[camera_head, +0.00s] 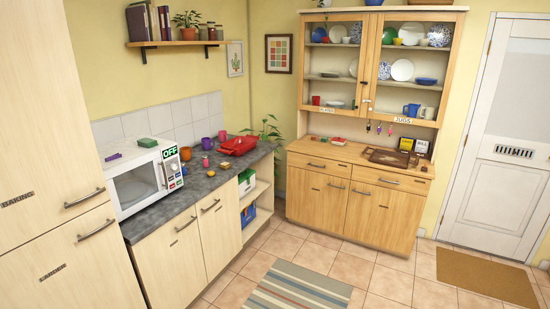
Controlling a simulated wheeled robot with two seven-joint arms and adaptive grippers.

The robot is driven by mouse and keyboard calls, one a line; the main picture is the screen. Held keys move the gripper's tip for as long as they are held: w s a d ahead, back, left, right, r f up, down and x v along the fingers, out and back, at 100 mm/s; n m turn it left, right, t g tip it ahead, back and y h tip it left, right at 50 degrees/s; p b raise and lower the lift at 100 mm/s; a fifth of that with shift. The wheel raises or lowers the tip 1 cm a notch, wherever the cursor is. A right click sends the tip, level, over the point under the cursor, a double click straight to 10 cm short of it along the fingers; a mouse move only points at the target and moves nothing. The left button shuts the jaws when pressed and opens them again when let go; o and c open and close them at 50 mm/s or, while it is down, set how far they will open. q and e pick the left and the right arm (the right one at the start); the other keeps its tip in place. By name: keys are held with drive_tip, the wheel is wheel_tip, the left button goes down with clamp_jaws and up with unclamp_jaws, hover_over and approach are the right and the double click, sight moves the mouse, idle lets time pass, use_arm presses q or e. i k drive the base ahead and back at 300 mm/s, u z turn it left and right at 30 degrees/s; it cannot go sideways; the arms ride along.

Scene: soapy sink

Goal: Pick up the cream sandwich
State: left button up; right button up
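I cannot pick out the cream sandwich for certain. A small orange-brown item (210,173) lies on the dark grey counter (172,210) near its front edge, right of the microwave. Neither of my grippers is in view.
Mugs, including an orange one (185,153), and a red rack (239,145) stand farther back. The tiled floor is open around a striped rug (296,288); a wooden dresser (359,200) stands behind.

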sight(225, 166)
drive_tip(key=u, duration=0.15)
drive_tip(key=i, duration=2.25)
drive_tip(key=u, duration=0.9)
drive_tip(key=i, duration=1.95)
drive_tip(key=u, duration=0.55)
